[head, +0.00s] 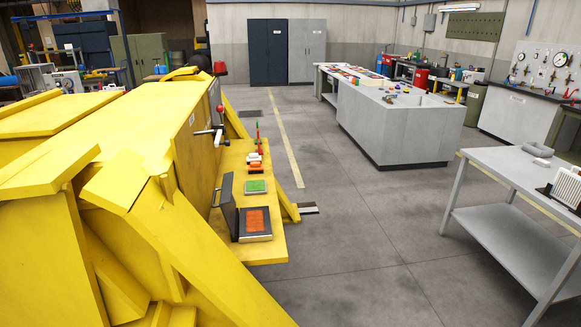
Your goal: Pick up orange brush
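No brush shows clearly. On the yellow ledge (262,252) beside the large yellow machine body (150,125) lies an open dark case (267,238) with an orange textured pad (255,220) inside. Behind it is a flat green pad (256,187). Farther back on the ledge are small red-orange and white items (254,159), any of which may be the brush; they are too small to tell. A thin upright red and green item (257,137) stands behind them. Neither of my grippers is in view.
A lever with a red knob (220,110) sticks out from the machine over the ledge. A grey workbench (400,120) stands in the middle, a grey table (500,170) at right. The grey floor (350,230) between ledge and table is clear.

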